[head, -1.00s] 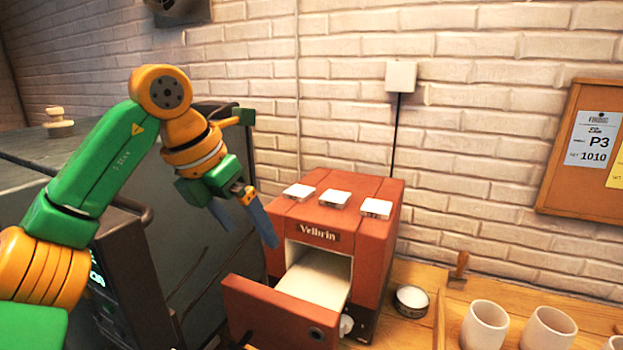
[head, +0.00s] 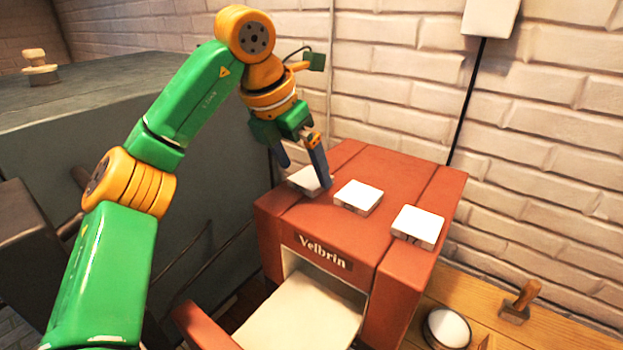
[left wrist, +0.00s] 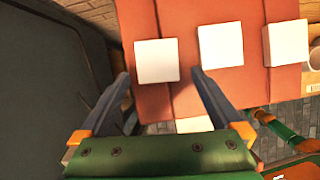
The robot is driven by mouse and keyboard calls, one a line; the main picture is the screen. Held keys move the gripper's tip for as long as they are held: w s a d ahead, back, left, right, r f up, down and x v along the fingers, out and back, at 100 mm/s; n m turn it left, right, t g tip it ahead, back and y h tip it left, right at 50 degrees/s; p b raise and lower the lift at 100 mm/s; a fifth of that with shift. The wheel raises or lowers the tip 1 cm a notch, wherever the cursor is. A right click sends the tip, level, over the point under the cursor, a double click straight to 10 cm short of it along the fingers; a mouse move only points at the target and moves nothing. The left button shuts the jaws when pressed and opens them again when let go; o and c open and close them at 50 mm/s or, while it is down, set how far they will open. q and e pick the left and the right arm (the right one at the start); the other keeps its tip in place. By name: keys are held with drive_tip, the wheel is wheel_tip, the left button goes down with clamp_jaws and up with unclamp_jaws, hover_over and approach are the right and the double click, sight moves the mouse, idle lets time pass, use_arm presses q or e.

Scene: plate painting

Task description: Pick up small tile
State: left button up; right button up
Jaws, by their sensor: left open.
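Three small white tiles lie in a row on top of a red kiln (head: 345,225) marked "Velbrin". The left tile (head: 303,181) is partly hidden by my gripper in the head view. The middle tile (head: 358,197) and right tile (head: 417,227) are clear of it. My left gripper (head: 306,175) is open and empty, its fingers pointing down over the left tile. In the left wrist view, the left tile (left wrist: 157,60) lies ahead of and between the open fingertips (left wrist: 160,74). The middle tile (left wrist: 220,44) and right tile (left wrist: 287,41) are to its right. My right gripper is not seen.
The kiln's front door (head: 203,327) hangs open, showing a pale interior. A large dark grey unit (head: 150,110) stands at the left. A round white-topped tin (head: 447,328) and a wooden-handled tool (head: 519,303) are on the wooden bench at right. A brick wall is behind.

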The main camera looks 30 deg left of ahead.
sight(310, 177)
use_arm(q)
drive_tip(key=shift+w+f, duration=0.75)
drive_tip(key=shift+f, duration=0.3)
drive_tip(key=shift+w+f, duration=0.2)
drive_tip(key=shift+w, duration=0.2)
drive_tip(key=shift+s+d+r, duration=0.1)
drive_tip(key=shift+s+r, duration=0.1)
drive_tip(key=shift+s, duration=0.2)
drive_tip(key=c, duration=1.4)
drive_tip(key=shift+o, duration=0.2)
drive_tip(key=shift+w, duration=0.2)
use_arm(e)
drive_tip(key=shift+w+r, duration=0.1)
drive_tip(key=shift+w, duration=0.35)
